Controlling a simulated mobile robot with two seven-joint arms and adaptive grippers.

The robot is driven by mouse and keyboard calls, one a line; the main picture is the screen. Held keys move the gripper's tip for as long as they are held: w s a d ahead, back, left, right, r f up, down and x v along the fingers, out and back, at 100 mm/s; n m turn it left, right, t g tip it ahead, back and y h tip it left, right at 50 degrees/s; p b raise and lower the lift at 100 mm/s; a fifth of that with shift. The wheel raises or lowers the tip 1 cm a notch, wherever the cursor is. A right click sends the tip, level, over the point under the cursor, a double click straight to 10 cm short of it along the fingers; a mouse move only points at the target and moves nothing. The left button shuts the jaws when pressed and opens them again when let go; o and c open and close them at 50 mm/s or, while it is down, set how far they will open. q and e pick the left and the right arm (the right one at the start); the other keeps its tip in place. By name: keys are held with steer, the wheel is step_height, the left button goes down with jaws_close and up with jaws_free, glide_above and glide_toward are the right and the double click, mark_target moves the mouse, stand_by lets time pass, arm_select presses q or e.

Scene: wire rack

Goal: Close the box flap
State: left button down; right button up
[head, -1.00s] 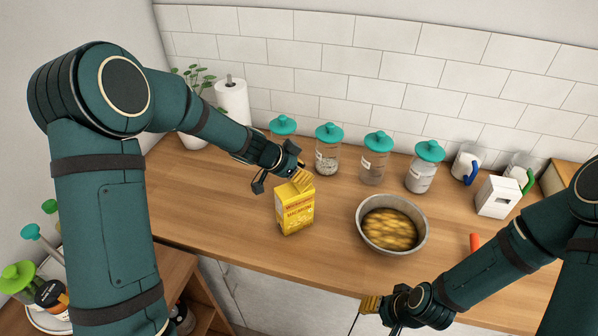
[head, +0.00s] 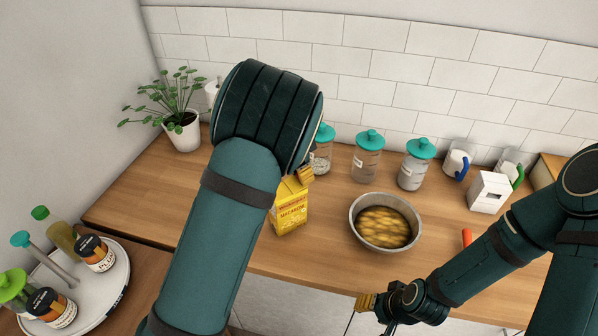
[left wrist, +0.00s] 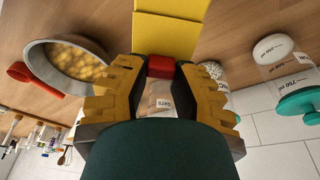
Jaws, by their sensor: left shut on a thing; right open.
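The yellow macaroni box (head: 290,210) stands upright on the wooden counter, its top partly hidden by my left arm. In the left wrist view the box (left wrist: 170,35) rises at the top of the picture. A small red piece at its near end, which looks like the flap (left wrist: 160,67), sits between my left fingertips. My left gripper (left wrist: 159,70) is shut on it. In the head view only a yellow fingertip shows, at the box's top. My right gripper (head: 367,303) is open and empty, low in front of the counter edge.
A metal pan of food (head: 385,221) stands right of the box. Glass jars with teal lids (head: 368,158), mugs and a white block (head: 489,192) line the back. A plant (head: 180,125) stands back left, and a tray of bottles (head: 92,290) lower left.

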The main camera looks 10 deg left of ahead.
arm_select(q)
steer(key=shift+w+d+f+g+y, duration=0.2)
steer(key=shift+f+g+y, duration=0.35)
steer(key=shift+g+y, duration=0.25)
steer(key=c, duration=0.7)
jaws_free()
steer(key=shift+r, duration=0.15)
step_height(320, 180, up, 12)
steer(key=shift+s+a, duration=0.25)
steer(key=shift+a, duration=0.05)
steer(key=shift+s+f, duration=0.1)
steer(key=shift+f, duration=0.1)
